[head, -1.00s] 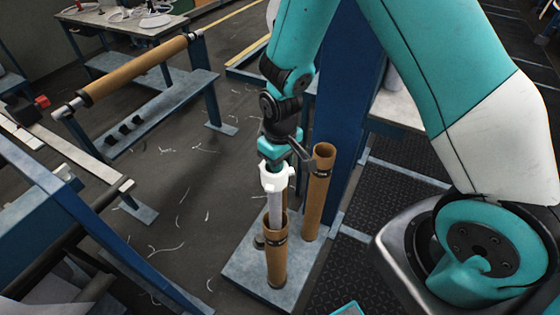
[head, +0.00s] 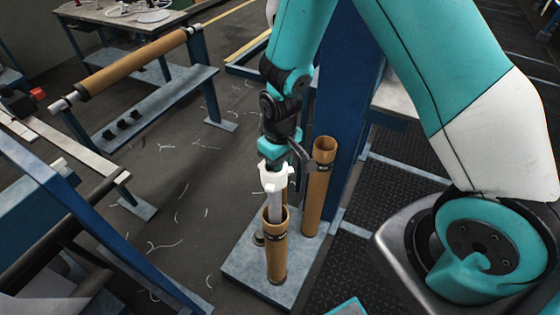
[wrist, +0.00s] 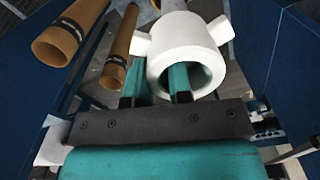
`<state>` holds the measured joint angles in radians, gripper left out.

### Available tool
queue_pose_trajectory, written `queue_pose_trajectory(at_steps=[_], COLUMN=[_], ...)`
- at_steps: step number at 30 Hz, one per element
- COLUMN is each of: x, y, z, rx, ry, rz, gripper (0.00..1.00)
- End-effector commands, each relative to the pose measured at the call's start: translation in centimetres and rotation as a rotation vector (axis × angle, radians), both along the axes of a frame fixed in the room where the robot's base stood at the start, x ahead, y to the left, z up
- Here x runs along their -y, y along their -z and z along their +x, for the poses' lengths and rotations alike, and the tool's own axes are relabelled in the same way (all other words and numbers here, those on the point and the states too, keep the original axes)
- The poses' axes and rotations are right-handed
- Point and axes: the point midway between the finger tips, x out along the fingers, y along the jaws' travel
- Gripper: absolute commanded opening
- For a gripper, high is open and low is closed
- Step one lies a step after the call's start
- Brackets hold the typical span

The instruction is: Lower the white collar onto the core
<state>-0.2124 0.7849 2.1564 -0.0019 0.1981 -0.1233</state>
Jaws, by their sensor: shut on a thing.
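The white collar (head: 271,176) is a thick ring with stub lugs, and it also shows large in the wrist view (wrist: 190,45). My gripper (head: 280,158) is shut on its wall; in the wrist view one finger (wrist: 180,80) shows at the ring's opening and the other beside it. A pale shaft (head: 274,206) runs down from the collar into the open top of the brown front core (head: 277,258). The collar is above the core's rim, apart from it. The core stands upright. The shaft's lower end is hidden inside it.
A second brown tube (head: 319,190) stands upright just behind and right, close to my gripper. Both stand on a grey base plate (head: 240,265). A blue post (head: 342,110) rises behind. A rack holding a brown roll (head: 140,65) is at the left.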

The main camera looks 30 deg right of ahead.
Motion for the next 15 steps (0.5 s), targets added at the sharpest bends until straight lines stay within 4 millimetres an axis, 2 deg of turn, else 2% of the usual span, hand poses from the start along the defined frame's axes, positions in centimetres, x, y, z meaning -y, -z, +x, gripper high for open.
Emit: queue_pose_trajectory(at_steps=[15], x=[0.02], y=[-0.36], z=[-0.05], rx=[-0.001], ry=[0.0], rz=[0.0], gripper=[0.0])
